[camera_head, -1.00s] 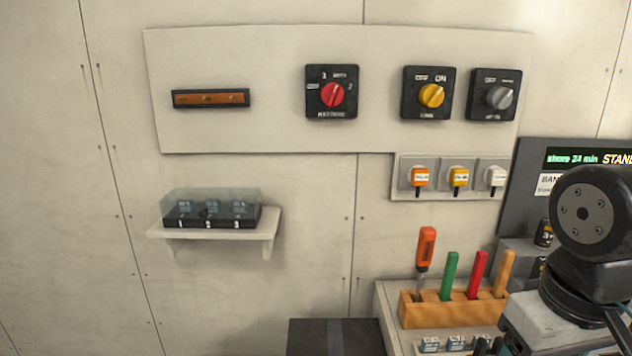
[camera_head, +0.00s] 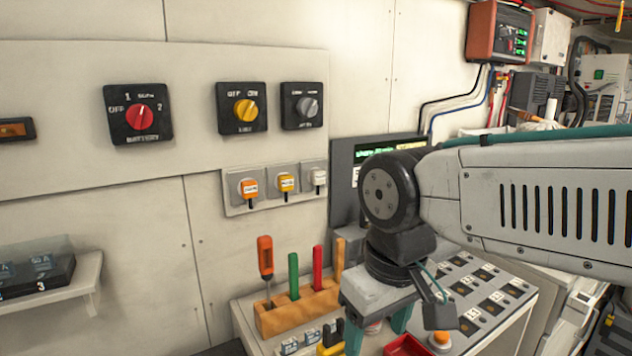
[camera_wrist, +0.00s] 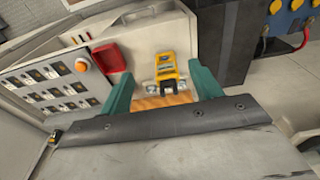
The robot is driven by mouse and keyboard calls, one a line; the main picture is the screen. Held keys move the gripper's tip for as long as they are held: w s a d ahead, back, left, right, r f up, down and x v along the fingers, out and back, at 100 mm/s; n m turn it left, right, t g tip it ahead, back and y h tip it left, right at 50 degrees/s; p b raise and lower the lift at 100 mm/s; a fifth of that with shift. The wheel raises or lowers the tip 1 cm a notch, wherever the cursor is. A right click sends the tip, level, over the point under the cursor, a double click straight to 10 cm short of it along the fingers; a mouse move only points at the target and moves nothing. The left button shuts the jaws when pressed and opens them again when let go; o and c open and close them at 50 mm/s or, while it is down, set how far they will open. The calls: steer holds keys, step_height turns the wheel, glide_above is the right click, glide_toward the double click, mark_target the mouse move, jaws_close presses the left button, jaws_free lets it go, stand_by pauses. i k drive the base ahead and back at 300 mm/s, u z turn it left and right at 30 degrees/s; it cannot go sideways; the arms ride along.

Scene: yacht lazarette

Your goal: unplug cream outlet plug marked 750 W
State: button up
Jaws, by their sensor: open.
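A wall outlet strip (camera_head: 275,206) holds three plugs side by side. The cream plug (camera_head: 319,177) is at the right end, in its socket, with its short dark cord below it; its marking is too small to read. A yellow plug (camera_head: 287,183) is in the middle and an orange plug (camera_head: 250,188) on the left. My gripper (camera_head: 377,328) points down over the bench, below and right of the plugs and well apart from them. Its teal fingers are apart; in the wrist view the gripper (camera_wrist: 163,86) is open with nothing held.
A wooden rack (camera_head: 297,309) with a screwdriver and coloured handles stands on the bench below the outlets. A yellow meter (camera_wrist: 168,68) and a red tray (camera_wrist: 109,58) lie under my gripper. A dark display panel (camera_head: 345,190) stands right of the cream plug.

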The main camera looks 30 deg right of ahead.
mark_target(318, 175)
steer(key=k, duration=1)
steer(key=u, duration=0.7)
steer(key=i, duration=0.85)
steer(key=z, duration=0.75)
